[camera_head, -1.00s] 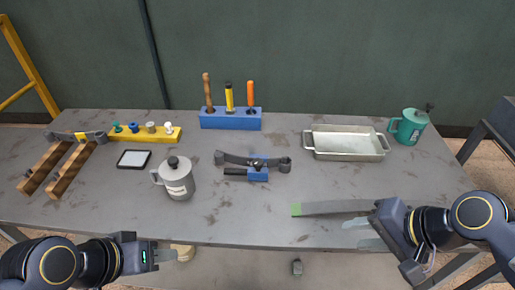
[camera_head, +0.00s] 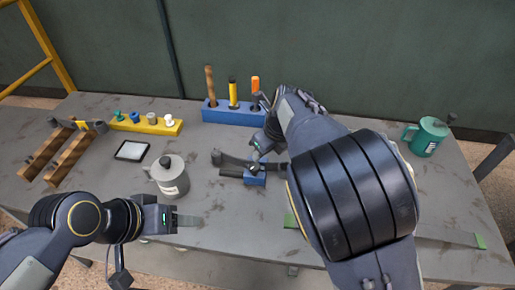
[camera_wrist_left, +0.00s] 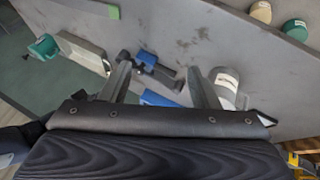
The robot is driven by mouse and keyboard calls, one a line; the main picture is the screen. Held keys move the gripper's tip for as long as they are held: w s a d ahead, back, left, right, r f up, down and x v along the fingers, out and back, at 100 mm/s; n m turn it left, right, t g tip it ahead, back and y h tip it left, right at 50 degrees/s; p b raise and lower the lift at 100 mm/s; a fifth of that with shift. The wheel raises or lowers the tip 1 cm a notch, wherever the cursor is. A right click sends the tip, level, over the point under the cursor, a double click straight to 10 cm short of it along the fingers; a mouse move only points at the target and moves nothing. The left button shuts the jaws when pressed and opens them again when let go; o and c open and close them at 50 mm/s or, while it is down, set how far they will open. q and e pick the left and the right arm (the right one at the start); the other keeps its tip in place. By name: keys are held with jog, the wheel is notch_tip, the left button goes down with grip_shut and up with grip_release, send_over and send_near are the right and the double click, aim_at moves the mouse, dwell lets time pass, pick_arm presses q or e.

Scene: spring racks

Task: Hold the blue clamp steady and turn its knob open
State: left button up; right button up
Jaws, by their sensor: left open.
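The blue clamp (camera_head: 256,179) sits on a dark curved spring bar (camera_head: 236,163) near the middle of the table. It also shows in the left wrist view (camera_wrist_left: 147,58), beyond the fingertips. Its knob cannot be made out clearly. My right arm reaches across the table from the lower right. Its gripper (camera_head: 264,142) is at the clamp's far side, just above it in the picture; its fingers are mostly hidden, so contact cannot be told. My left gripper (camera_head: 188,220) is open and empty at the table's front edge, left of and nearer than the clamp.
A grey lidded mug (camera_head: 172,178) stands between my left gripper and the back. A blue tool block (camera_head: 228,115) with handled tools is behind the clamp. A yellow peg rack (camera_head: 146,126) and a green mug (camera_head: 427,138) stand farther out. My right arm hides most of the metal tray.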

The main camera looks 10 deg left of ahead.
pick_arm(q)
jog(key=o, duration=0.9)
jog(key=w+r+n+g, duration=0.1)
jog(key=w+n, duration=0.3)
jog(key=w, duration=0.4)
jog(key=shift+w+a+r+g, duration=0.15)
jog(key=shift+a+r+g, duration=0.15)
jog(key=shift+a+r, duration=0.2)
jog(key=n+g, duration=0.3)
jog(key=n, duration=0.5)
send_near(255, 170)
jog(key=a+r, duration=0.2)
jog(key=a, duration=0.4)
jog(key=shift+w+d+f+n+g+h, duration=0.15)
jog(key=shift+w+d+f+n, duration=0.7)
jog(key=shift+f, duration=1.8)
jog(key=shift+w+d+f+n+g+h, duration=0.15)
jog(key=shift+w+d+f+n, duration=0.7)
jog(key=shift+f, duration=1.85)
jog(key=shift+w+d+f+n+g, duration=0.25)
jog(key=shift+w+d+f, duration=1.05)
jog(key=shift+f, duration=1.35)
